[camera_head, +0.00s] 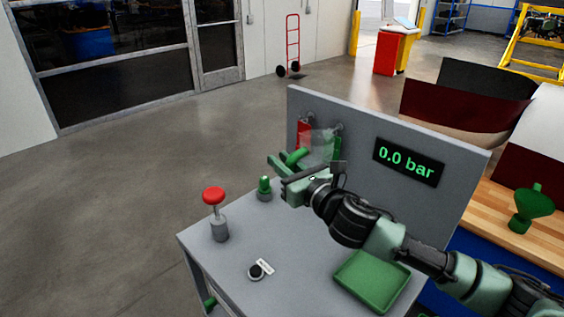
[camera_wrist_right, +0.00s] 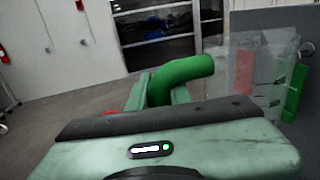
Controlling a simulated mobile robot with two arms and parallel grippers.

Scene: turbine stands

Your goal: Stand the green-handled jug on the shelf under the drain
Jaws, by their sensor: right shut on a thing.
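The jug has a green handle (camera_head: 297,156) and a clear body (camera_head: 322,139), held in the air before the grey panel. My right gripper (camera_head: 284,166) is shut on the handle. In the right wrist view the curved handle (camera_wrist_right: 183,76) rises between the fingers (camera_wrist_right: 158,88), and the clear body (camera_wrist_right: 252,68) is to the right. A small green part (camera_head: 210,302) shows low at the bench's left front; I cannot tell whether it is the drain. The shelf cannot be made out. My left gripper is not in view.
The grey bench (camera_head: 305,245) carries a red-topped knob (camera_head: 213,196), a green fitting (camera_head: 264,188), a dark round part (camera_head: 256,272) and a green tray (camera_head: 372,281). Its upright panel (camera_head: 362,205) has a "0.0 bar" display (camera_head: 408,161). Floor to the left is clear.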

